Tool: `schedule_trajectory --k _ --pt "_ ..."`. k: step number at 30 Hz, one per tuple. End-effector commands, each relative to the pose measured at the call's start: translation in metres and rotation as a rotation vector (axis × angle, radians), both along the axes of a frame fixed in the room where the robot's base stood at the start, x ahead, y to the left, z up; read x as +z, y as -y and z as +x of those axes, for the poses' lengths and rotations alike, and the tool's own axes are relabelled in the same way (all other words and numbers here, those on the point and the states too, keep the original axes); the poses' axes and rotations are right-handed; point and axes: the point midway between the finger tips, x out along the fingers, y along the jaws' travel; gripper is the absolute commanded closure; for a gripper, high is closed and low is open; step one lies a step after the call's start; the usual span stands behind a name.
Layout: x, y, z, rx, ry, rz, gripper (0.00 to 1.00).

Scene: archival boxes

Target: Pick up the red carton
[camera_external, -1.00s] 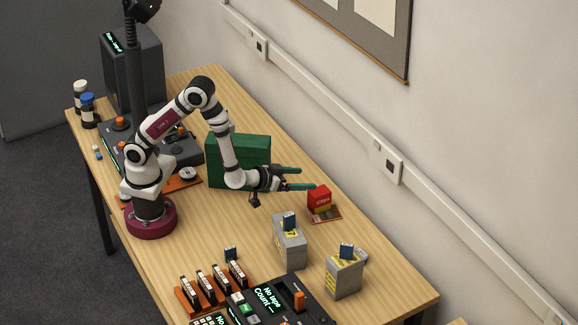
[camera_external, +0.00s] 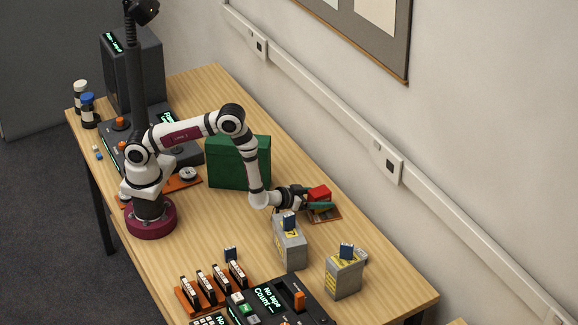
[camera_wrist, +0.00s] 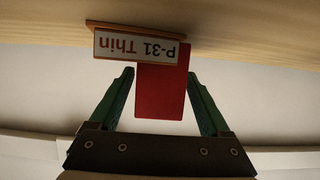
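The red carton (camera_external: 320,192) sits at the wooden stand near the table's wall-side edge. My gripper (camera_external: 322,202) is level with it, and one green finger crosses the carton's front in the external view; the far finger is mostly hidden. In the wrist view the red carton (camera_wrist: 160,95) lies between the two green fingers of my gripper (camera_wrist: 161,73). A thin gap shows on each side, so the fingers look open around it without clear contact.
The stand (camera_external: 328,216) has a white label reading "P-31 Thin" (camera_wrist: 137,47). Two grey boxes (camera_external: 291,249) (camera_external: 343,277) stand nearer the camera. A green box (camera_external: 240,165) is behind my forearm. A console (camera_external: 280,297) fills the front.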

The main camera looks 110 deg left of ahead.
Motion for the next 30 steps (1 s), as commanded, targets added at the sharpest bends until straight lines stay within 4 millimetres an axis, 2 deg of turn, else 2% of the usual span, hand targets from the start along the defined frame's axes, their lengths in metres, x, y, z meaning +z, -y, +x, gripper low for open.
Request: schedule_trajectory --k 1,12,13,19,22,26,30 --pt "0.0 0.0 0.0 0.0 0.0 0.0 0.3" --pt "0.0 0.0 0.0 0.0 0.0 0.0 0.97" --pt "0.0 0.0 0.0 0.0 0.0 0.0 1.0" --pt "0.001 0.0 0.0 0.0 0.0 0.0 1.0" --pt "0.008 0.0 0.0 0.0 0.001 0.001 1.0" --pt "0.032 0.0 0.001 0.0 0.004 0.001 1.0" --pt "0.066 0.0 0.001 0.0 0.006 0.001 1.0"
